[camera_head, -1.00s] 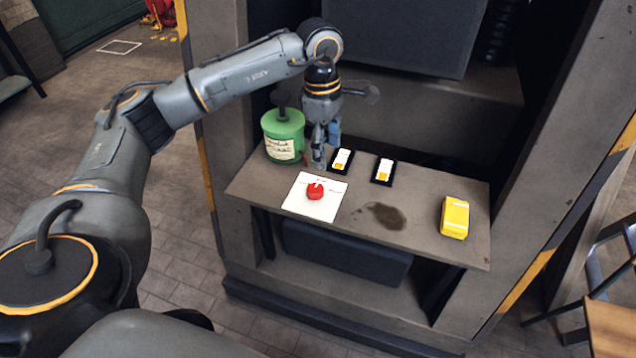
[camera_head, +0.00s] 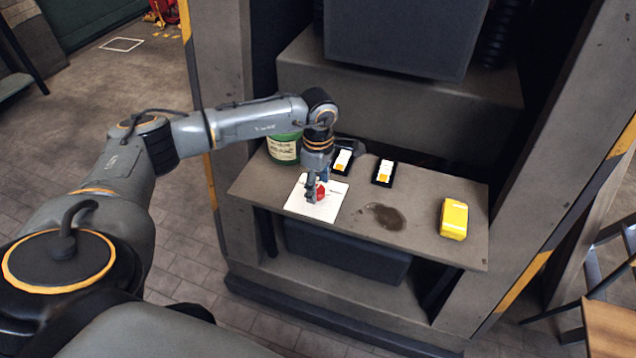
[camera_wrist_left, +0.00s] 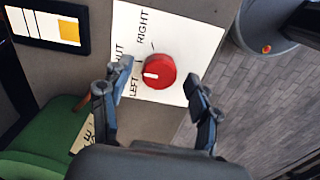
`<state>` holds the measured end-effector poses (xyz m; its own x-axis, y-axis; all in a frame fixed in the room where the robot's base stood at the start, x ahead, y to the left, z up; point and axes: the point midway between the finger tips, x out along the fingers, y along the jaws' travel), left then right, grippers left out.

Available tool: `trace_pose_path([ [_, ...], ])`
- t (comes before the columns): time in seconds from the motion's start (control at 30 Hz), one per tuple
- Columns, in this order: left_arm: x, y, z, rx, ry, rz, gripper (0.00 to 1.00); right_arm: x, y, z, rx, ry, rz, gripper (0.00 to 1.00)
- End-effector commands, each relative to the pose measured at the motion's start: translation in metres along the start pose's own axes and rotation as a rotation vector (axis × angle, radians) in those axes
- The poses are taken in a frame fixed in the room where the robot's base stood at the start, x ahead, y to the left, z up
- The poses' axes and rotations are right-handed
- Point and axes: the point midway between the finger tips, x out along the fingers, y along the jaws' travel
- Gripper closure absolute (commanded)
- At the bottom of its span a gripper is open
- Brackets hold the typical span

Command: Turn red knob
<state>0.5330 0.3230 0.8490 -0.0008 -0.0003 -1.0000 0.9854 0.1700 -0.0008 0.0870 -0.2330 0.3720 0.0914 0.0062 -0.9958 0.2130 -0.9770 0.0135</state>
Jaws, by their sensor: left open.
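The red knob (camera_head: 321,191) sits on a white plate (camera_head: 325,211) on the shelf, partly hidden by my gripper in the head view. In the left wrist view the knob (camera_wrist_left: 158,71) is round, with a white pointer mark toward the printed word LEFT. The words SHUT, partly covered, and RIGHT also show on the plate (camera_wrist_left: 128,20). My left gripper (camera_head: 315,194) points down at the knob. In the left wrist view its two fingers (camera_wrist_left: 152,98) are open, one on each side of the knob, with gaps to it. My right gripper is not in view.
A green canister (camera_head: 284,148) stands behind my gripper at the left. Two black-and-white switches (camera_head: 343,160) (camera_head: 383,172) are on the shelf (camera_head: 420,225). A yellow box (camera_head: 454,219) lies at the right. A dark stain marks the clear middle.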

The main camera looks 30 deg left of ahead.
Motion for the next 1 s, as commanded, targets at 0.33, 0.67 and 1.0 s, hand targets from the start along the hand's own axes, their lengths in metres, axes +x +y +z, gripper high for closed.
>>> trace_pose_path([
  [0.33, 0.0044, 0.0001, 0.0000, 0.001, 0.000, 0.001, 0.39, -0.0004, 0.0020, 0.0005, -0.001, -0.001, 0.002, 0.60],
  [0.67, 0.0041, 0.0001, 0.0000, 0.000, 0.000, 0.001, 0.93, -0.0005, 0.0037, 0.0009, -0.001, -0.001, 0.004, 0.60],
  [1.0, 0.0048, 0.0003, 0.0000, -0.067, 0.000, 0.001, 0.93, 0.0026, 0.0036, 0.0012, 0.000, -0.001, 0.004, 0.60],
])
